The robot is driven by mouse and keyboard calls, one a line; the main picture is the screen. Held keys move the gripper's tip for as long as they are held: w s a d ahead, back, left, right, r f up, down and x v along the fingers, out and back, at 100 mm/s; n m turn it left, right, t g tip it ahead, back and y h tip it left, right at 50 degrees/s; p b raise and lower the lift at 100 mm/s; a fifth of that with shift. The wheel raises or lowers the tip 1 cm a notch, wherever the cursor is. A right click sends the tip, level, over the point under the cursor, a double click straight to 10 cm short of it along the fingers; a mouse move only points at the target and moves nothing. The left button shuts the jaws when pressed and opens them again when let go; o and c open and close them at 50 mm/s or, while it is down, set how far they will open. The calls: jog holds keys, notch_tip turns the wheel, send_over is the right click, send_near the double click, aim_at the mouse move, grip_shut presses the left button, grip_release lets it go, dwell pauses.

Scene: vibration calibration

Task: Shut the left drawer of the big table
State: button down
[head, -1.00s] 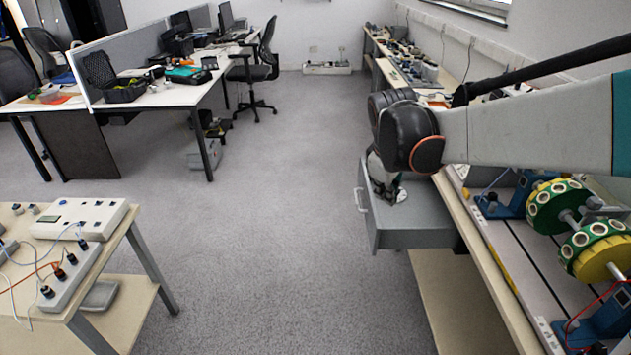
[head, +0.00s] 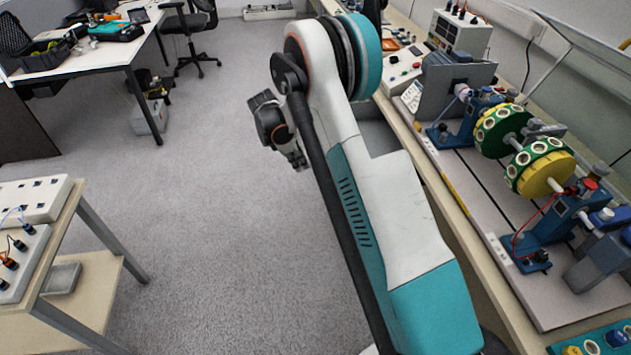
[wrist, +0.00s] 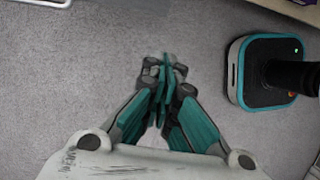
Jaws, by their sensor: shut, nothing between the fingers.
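The big table (head: 452,205) runs along the right side in the head view. Its grey drawer (head: 378,135) juts from the table's left side. My arm covers most of it, so how far it stands out is hard to tell. In the wrist view a pale drawer handle (wrist: 48,3) shows at the top left corner. My gripper (head: 300,160) hangs over the floor, left of the drawer and apart from it. In the wrist view my gripper (wrist: 166,68) has its fingers together and empty, pointing toward the handle side over bare floor.
A table with a calibration rig (head: 520,150) stands at the right. A smaller table (head: 62,215) stands at the lower left, and a desk (head: 90,62) with a chair (head: 190,28) at the back left. The grey floor (head: 215,230) between them is clear.

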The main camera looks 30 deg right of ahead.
jog(key=s+d+f+b, duration=0.2)
jog(key=d+f+b, duration=0.3)
jog(key=f, duration=0.5)
jog(key=shift+d, duration=1.2)
